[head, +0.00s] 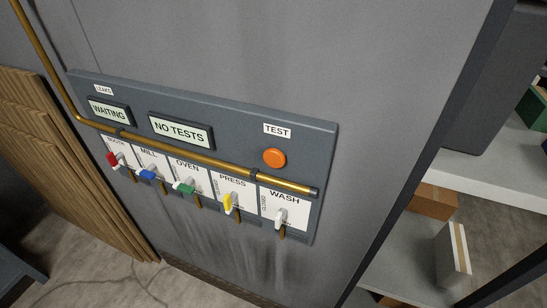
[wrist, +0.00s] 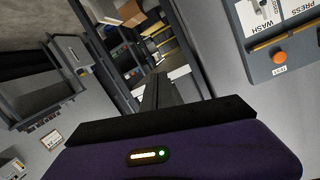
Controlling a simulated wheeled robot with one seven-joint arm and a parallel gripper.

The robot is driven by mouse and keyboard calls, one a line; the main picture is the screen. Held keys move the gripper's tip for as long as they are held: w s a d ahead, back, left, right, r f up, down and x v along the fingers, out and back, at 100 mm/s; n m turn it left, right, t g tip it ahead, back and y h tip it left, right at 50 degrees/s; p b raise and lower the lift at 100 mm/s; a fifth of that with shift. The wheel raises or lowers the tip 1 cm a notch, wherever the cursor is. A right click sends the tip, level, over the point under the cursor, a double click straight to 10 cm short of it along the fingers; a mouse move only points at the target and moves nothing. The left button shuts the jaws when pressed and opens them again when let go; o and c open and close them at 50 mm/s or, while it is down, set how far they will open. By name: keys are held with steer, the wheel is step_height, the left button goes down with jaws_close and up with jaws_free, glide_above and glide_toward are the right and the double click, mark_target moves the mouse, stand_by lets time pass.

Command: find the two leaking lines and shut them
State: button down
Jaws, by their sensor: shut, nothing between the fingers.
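A grey panel (head: 232,128) on the wall carries five valve handles under a brass pipe (head: 200,157). They are red (head: 112,159), blue (head: 147,174) for MILL, green (head: 184,187) for OVEN, yellow (head: 229,202) for PRESS and white (head: 281,217) for WASH. The red one's label is partly hidden by the pipe. The LEAKS display (head: 109,111) reads WAITING; another display (head: 181,130) reads NO TESTS. The orange TEST button (head: 274,158) also shows in the wrist view (wrist: 279,57). My gripper (wrist: 160,88) is shut, empty, away from the panel.
Brown corrugated sheets (head: 55,150) lean at the left. Right of the panel, beyond a dark post, shelves (head: 490,170) hold cardboard boxes (head: 433,201). The wall around the panel is clear, with dark streaks below it.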

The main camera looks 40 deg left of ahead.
mark_target(275, 157)
steer(key=w+a+r+y, duration=0.35)
steer(key=w+a, duration=0.25)
steer(key=a, duration=0.4)
steer(key=w+a+r+y, duration=0.2)
steer(key=w+a+y, duration=0.3)
steer(key=a, duration=0.4)
steer(key=a+r+g+y, duration=0.2)
steer(key=a+r, duration=0.3)
steer(key=a, duration=0.3)
steer(key=a+r+n+g+y+p, duration=0.1)
steer(key=a+r+y, duration=0.3)
steer(key=a, duration=0.5)
steer(key=shift+s+r+g+y, duration=0.35)
steer(key=shift+r+g, duration=0.3)
steer(key=shift+g, duration=0.15)
steer(key=shift+w+a+b, duration=0.3)
steer(key=shift+w+a, duration=0.05)
steer(key=shift+w, duration=1.1)
steer(key=shift+w+a+b, duration=0.3)
steer(key=shift+w+b, duration=0.05)
steer(key=shift+w, duration=1.05)
steer(key=shift+w+a+b, duration=0.3)
steer(key=shift+w+a, duration=0.05)
steer(key=shift+w, duration=1.1)
steer(key=shift+w+a, duration=0.1)
steer(key=shift+w, duration=0.3)
